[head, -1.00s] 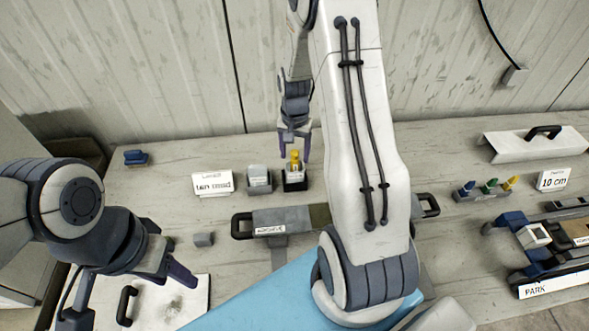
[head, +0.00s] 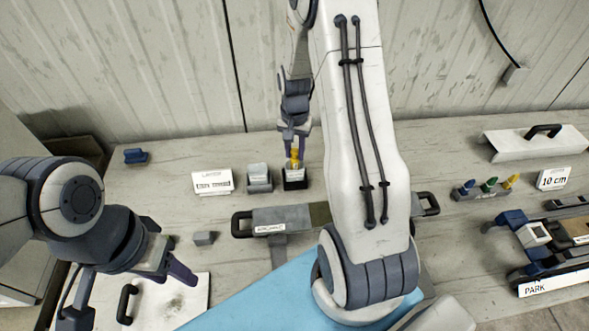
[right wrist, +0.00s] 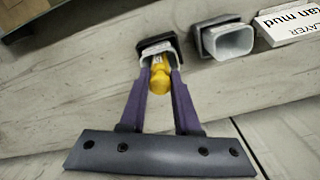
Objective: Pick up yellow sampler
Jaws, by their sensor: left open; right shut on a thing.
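The yellow sampler (head: 295,158) stands in a small dark holder (head: 295,182) with a pale inside, at the back middle of the bench. My right gripper (head: 295,150) reaches down over it from above and is shut on it. In the right wrist view the yellow sampler (right wrist: 159,78) sits between the two purple fingers (right wrist: 160,85), with its lower end inside the holder (right wrist: 158,44). My left gripper (head: 165,292) is open and empty at the left, above a white board with a black handle.
A grey cup (head: 259,177) and a layer card (head: 213,182) stand left of the holder. A grey case (head: 280,220) lies in front. A rack of coloured samplers (head: 487,189) and a 10 cm card (head: 553,178) are at the right. A small grey block (head: 204,238) lies at left.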

